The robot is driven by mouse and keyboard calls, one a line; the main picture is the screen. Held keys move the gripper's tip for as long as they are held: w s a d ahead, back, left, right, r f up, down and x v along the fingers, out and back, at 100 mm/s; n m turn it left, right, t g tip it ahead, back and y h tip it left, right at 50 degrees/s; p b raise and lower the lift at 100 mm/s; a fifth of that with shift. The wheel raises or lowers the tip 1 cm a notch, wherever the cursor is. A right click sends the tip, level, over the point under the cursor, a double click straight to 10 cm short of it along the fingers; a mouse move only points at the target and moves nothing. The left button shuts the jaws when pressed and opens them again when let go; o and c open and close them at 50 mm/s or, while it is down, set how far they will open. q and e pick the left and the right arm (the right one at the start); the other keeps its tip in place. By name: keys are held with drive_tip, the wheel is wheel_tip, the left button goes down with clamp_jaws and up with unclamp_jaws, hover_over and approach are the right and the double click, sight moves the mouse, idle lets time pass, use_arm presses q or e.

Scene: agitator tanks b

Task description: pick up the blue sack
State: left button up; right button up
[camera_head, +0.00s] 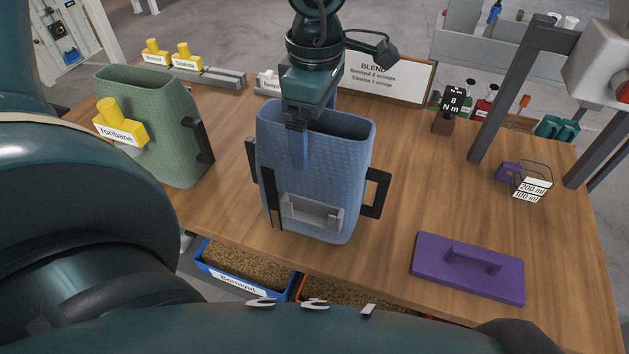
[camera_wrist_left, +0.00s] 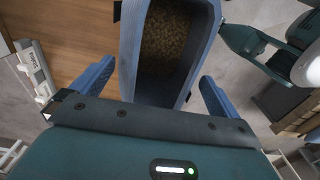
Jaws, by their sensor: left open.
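The blue sack (camera_head: 345,165) stands upright on the table, open at the top, with black side handles and a grey bracket on its front. In the left wrist view the blue sack (camera_wrist_left: 131,55) lies between my spread fingers, and brown grains show inside it. My left gripper (camera_head: 303,140) comes down from above at the sack's rim, open. One blue finger shows in front of the sack's near wall; the other is hidden in the head view. Both fingers of my left gripper (camera_wrist_left: 156,75) show in the wrist view. I cannot tell if they touch the sack. My right gripper is not in view.
A purple lid (camera_head: 468,268) lies front right. A grey frame (camera_head: 510,90) rises at the right. Blue and orange bins of grain sit below the front edge.

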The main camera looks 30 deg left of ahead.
use_arm(q)
drive_tip(key=shift+c, duration=0.3)
drive_tip(key=c, duration=1.8)
drive_tip(key=shift+o, duration=0.2)
drive_tip(key=shift+r, duration=0.15)
